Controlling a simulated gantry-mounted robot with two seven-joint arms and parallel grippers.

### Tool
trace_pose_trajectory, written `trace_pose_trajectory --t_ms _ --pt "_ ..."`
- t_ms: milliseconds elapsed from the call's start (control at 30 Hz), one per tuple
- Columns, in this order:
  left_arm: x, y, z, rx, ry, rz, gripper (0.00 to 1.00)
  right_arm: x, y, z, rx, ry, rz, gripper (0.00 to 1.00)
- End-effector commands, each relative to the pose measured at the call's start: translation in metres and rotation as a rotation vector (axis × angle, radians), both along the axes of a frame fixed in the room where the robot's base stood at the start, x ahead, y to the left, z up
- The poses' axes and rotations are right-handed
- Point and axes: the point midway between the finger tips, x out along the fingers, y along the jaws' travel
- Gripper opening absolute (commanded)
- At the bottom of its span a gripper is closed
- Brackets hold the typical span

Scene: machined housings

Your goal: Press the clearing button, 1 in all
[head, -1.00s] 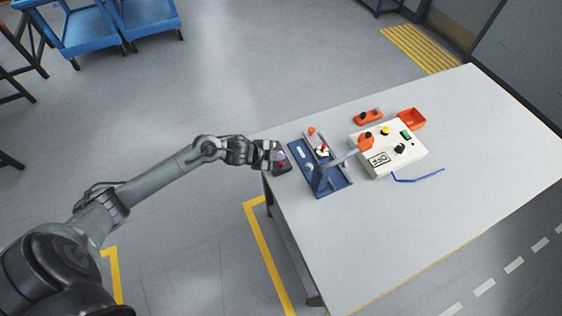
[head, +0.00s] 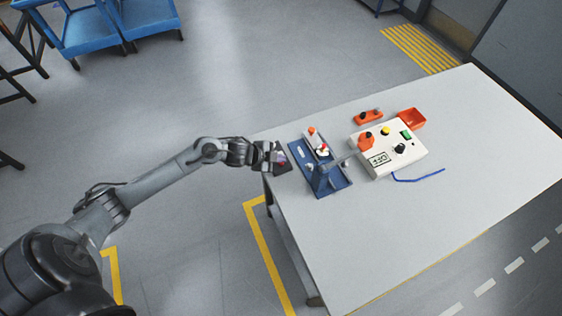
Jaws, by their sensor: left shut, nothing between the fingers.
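A white control box (head: 408,160) stands on the table. On its top are a yellow button (head: 385,130), a green rocker (head: 406,134), a black knob (head: 399,148) and a small display (head: 379,159) whose marking is too small to read surely. No label shows which one is the clearing button. A blue fixture (head: 335,183) with a lever ending in an orange handle (head: 366,141) stands left of the box; the handle overhangs the box's left edge. My left gripper (head: 284,160) is shut and empty at the table's left edge, just left of the fixture, apart from the box. My right gripper is out of view.
An orange part with black knobs (head: 368,117) and an orange open bin (head: 412,118) lie behind the box. A blue cord (head: 418,177) lies in front of it. The table (head: 450,215) is clear at the front and right. Blue carts (head: 90,30) stand far off.

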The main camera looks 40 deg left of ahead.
Motion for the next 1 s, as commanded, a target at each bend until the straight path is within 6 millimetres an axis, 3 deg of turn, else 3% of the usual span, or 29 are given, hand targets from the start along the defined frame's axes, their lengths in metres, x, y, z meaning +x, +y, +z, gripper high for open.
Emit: trace_pose_trajectory --t_ms 1000 --pt "0.000 0.000 -0.011 0.000 0.001 0.000 0.00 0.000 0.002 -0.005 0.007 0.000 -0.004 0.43"
